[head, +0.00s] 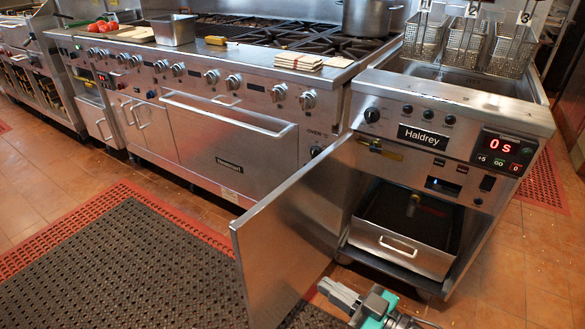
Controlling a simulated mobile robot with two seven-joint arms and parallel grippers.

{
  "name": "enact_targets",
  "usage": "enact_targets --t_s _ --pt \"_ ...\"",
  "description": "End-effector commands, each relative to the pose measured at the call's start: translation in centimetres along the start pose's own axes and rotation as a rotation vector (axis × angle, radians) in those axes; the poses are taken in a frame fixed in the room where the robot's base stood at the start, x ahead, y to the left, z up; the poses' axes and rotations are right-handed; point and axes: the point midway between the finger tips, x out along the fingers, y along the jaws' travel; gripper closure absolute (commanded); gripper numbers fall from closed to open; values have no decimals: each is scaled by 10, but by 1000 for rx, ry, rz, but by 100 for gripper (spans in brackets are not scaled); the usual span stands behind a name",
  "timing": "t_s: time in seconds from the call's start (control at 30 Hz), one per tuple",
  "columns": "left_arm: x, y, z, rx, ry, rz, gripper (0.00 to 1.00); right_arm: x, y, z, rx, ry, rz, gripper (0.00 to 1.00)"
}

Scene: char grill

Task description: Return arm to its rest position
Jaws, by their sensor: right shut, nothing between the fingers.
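My right gripper (330,289) shows at the bottom edge, right of centre, with part of its teal and grey arm. It is shut and empty. It is low in front of the fryer (440,134), just right of the fryer's open cabinet door (290,235), and apart from the drawer in the cabinet. Whether it touches the door cannot be told. The rest of the right arm is cut off by the frame. My left gripper is not in view.
The door swings out toward me on the left. A metal drawer (403,250) sits inside the fryer cabinet. Fry baskets (467,45) hang above the fryer. The range (230,90) stands left.

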Motion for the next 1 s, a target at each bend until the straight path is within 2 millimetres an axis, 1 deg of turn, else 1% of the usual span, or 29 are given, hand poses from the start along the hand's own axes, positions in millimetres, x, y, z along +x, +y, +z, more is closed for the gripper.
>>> enact_targets --t_s 0.03,0.07,0.17,0.23,0.37,0.5,0.53,0.57,0.7,0.9,1.0 --pt "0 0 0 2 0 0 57 1 -4 0 21 -8 69 100" --pt "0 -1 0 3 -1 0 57 0 -3 0 28 -23 120 100" --pt "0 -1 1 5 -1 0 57 -11 0 7 64 -113 294 100" --pt "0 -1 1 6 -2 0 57 -25 1 16 93 -199 392 100" --pt "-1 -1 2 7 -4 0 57 -57 -4 34 150 -373 509 100" --pt "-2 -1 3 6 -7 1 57 -98 -19 53 220 -567 569 100" --pt "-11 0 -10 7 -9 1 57 -97 -17 38 208 -565 568 100" --pt "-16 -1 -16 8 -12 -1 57 -98 -15 31 202 -564 569 100" --pt "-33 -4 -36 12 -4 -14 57 -105 -13 9 192 -569 583 100" --pt "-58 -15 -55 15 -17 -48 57 -116 -10 -23 181 -580 603 100" --pt "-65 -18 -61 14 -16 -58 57 -121 -9 -32 175 -583 611 100"
